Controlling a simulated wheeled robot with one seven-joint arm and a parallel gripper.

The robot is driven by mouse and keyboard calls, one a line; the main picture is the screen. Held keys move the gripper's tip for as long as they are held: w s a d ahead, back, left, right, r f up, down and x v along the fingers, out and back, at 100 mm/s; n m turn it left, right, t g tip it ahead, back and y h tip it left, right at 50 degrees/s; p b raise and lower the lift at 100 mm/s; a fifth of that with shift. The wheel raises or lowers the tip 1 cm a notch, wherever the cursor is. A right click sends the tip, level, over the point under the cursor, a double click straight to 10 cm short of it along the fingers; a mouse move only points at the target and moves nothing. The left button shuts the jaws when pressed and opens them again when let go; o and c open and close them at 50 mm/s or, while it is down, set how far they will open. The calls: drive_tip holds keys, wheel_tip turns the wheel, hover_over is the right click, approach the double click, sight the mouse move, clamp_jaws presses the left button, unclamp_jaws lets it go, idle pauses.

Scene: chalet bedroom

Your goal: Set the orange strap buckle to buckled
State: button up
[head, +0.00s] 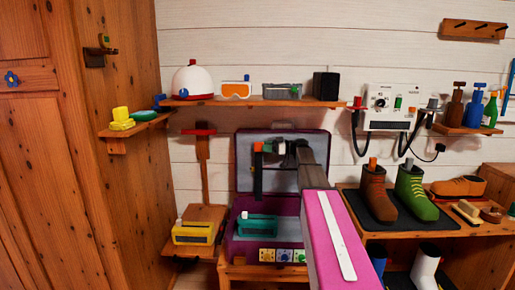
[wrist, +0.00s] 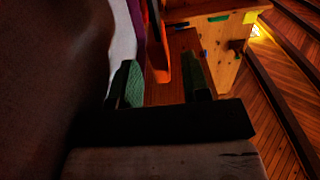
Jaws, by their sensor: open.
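An open purple suitcase (head: 236,246) with a grey-lined lid (head: 246,172) stands low in the middle of the head view. A small orange piece (head: 258,147) shows in front of the lid; I cannot tell whether it is the strap buckle. In the wrist view an orange strap-like piece (wrist: 161,62) shows between and beyond the fingertips of my gripper (wrist: 162,82). The two green-padded fingers stand apart, so my gripper is open. I see no clear contact with the orange piece. The buckle's fastening is too dark and partly hidden to read.
A green item (head: 257,224) lies in the suitcase. A yellow item (head: 194,233) sits on a low shelf to the left. Boots (head: 375,194) stand on a bench at the right. A wall shelf (head: 250,102) runs above the lid.

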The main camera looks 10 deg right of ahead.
sight(258, 151)
drive_tip(key=shift+w+a, duration=0.25)
drive_tip(key=shift+a, duration=0.8)
drive_tip(key=shift+w+a, duration=0.2)
drive_tip(key=shift+a, duration=0.85)
clamp_jaws()
